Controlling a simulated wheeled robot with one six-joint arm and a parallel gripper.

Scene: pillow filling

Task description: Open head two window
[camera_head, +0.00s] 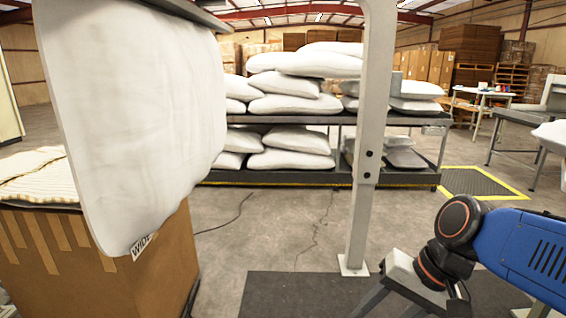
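No window is recognisable in the head camera view. A large white pillow (140,110) hangs at the left under a grey metal edge (183,10), which is cut off by the top of the view. My gripper (400,304) is at the bottom right, at the end of my blue arm, pointing down, well apart from the pillow. Its fingertips are cut off or unclear, so its opening cannot be told. I see nothing held in it.
A grey upright post (368,140) stands just left of my gripper. A cardboard box (100,270) with striped cloth (35,175) is at the lower left. Behind, a dark shelf (290,178) holds several pillows. A cable (228,215) lies on open floor.

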